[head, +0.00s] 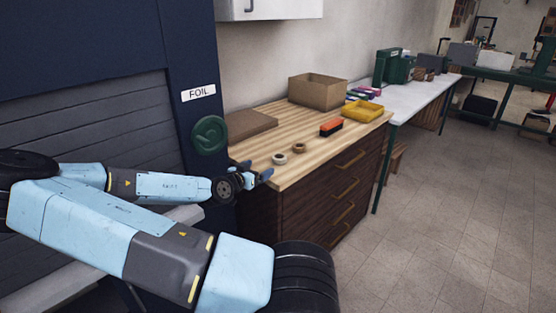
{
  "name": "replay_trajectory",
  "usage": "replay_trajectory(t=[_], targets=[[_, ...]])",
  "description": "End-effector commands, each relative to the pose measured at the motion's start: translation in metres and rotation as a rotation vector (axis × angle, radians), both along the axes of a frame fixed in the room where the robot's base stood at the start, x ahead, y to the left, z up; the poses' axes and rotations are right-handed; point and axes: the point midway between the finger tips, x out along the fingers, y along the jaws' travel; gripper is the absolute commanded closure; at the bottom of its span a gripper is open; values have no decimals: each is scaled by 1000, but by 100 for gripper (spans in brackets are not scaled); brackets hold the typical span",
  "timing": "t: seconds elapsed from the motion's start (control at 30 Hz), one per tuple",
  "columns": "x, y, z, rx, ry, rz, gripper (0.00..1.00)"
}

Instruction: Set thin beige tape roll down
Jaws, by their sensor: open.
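Two small tape rolls sit on the striped wooden top of the dark cabinet (345,135), near its left front part. The nearer, paler one (279,158) looks beige and lies flat; it seems to be the thin beige tape roll. A browner roll (298,148) lies just behind it to the right. My gripper (256,171) is open at the cabinet's left front edge, to the left of the pale roll. It appears apart from the roll, with nothing visible between its fingers. The fingers are small in this view, and their exact height above the top is unclear.
The right front top is clear.

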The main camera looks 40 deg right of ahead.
Motion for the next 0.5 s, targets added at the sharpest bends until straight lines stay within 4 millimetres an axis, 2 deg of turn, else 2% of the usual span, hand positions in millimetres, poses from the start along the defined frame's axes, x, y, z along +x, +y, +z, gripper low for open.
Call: replay_trajectory(t=[0.2, 0.5], targets=[[5, -33, -4, 0, -1, -11, 6], [14, -68, -10, 1, 0, -13, 6]])
